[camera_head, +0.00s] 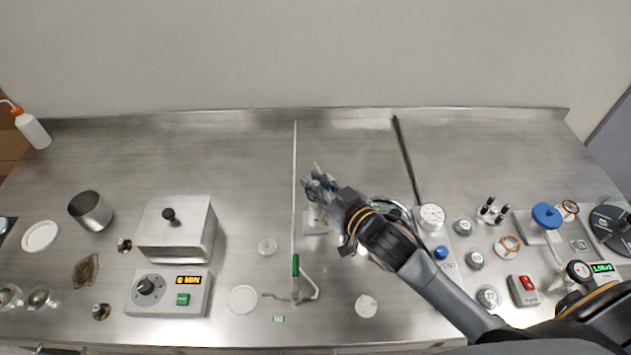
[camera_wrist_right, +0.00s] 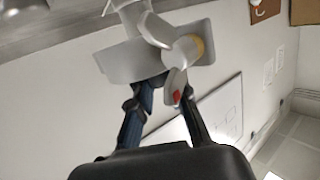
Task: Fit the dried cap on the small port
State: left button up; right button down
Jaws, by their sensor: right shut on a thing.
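My right gripper (camera_head: 322,190) is over the middle of the bench, its arm coming in from the lower right. In the right wrist view its two dark fingers (camera_wrist_right: 168,88) are close together, shut on a small pale piece with a red mark (camera_wrist_right: 175,88), which looks like the cap. Right beyond the fingertips is a grey metal body (camera_wrist_right: 130,62) with a short round stub that shows a yellow ring (camera_wrist_right: 196,47). This stub may be the small port; I cannot tell whether the cap touches it. In the head view the gripper hides the cap. My left gripper is not in view.
A pale block (camera_head: 314,224) stands just below the gripper. The back of the bench is mostly clear.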

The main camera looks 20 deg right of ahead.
jog(key=shift+f+b, duration=0.3)
jog(key=shift+f, duration=0.25)
dwell(0.6)
jog(key=c, duration=1.2)
grip_release()
jog(key=v, duration=1.2)
jog(key=shift+s+r, duration=0.1)
